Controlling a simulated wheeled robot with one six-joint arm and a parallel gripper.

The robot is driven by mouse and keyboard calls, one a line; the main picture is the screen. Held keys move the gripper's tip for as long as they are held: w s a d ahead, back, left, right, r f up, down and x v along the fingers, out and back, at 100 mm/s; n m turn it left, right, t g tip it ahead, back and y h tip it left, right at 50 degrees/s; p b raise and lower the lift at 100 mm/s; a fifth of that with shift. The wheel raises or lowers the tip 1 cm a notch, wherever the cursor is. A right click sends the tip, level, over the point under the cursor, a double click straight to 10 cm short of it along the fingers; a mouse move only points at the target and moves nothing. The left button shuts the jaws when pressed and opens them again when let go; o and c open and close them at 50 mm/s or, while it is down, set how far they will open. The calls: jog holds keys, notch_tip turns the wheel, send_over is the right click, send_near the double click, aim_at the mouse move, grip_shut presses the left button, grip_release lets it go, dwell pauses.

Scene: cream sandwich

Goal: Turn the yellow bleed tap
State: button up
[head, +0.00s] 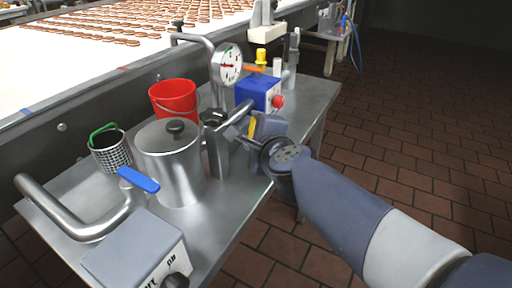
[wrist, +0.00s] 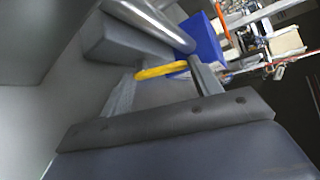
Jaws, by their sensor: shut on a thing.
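The yellow bleed tap (wrist: 162,71) shows in the wrist view as a yellow lever lying between my two fingers, its ends close to both. In the head view a small strip of the tap (head: 252,125) shows beside my gripper (head: 246,131). The gripper is shut on the tap, and in the wrist view the gripper (wrist: 163,82) reaches it from below in the picture. A grey block and a steel pipe lie just behind the tap. My gripper hides much of the tap's mount in the head view.
A lidded steel pot (head: 168,165), a red bucket (head: 174,100) and a pressure gauge (head: 230,64) stand left of my gripper. A blue box (head: 258,92) with a red knob stands just behind. The steel table's (head: 232,222) front right edge is clear.

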jog(key=shift+s+a+f+n+t+b, duration=0.15)
jog(key=shift+f+n+t+b, duration=0.2)
jog(key=shift+b, duration=0.65)
jog(key=shift+r+b, duration=0.2)
jog(key=shift+b, duration=0.1)
jog(key=o, duration=1)
jog(key=shift+f, duration=0.1)
jog(key=shift+s+f, duration=0.1)
